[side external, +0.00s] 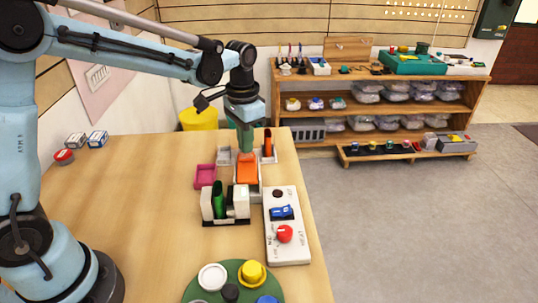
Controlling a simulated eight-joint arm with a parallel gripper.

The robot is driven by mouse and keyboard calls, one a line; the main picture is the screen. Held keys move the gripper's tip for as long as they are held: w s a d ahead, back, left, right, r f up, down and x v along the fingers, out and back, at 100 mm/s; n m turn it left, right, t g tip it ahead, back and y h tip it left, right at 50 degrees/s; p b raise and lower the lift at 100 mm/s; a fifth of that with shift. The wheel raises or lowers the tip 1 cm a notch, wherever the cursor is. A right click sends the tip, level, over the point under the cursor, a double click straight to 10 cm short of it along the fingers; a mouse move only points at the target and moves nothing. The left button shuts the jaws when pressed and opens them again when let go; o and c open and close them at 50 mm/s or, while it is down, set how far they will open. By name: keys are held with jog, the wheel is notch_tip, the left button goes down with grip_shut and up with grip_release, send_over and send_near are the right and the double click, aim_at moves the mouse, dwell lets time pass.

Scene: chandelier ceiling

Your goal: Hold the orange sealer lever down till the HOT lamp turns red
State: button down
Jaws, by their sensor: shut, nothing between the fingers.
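My gripper (246,152) is shut and empty, pointing down over the far right part of the wooden table. Its tips are right at the far end of a flat orange piece (247,172) on a pale base, which looks like the sealer lever. I cannot tell whether the tips touch it or how far down it is. A second, upright orange piece (268,144) stands in a white holder just to the right. I cannot make out the HOT lamp or a lit red light here.
Close by are a magenta tray (205,176), a black-and-white rack with a green piece (219,202), and a white panel (290,250) with a blue switch and red knob. A green round board (203,295) with coloured knobs lies in front. The table's left half is mostly clear.

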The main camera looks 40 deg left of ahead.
aim_at(247, 157)
jog(key=shift+f, duration=0.9)
jog(key=shift+d+f, duration=0.1)
jog(key=shift+f, duration=0.8)
dwell(1.5)
jog(key=shift+w+a+r, duration=0.1)
jog(key=shift+a+r, duration=0.05)
jog(key=shift+r, duration=2)
jog(key=shift+w+a+r, duration=0.1)
jog(key=shift+r, duration=2.05)
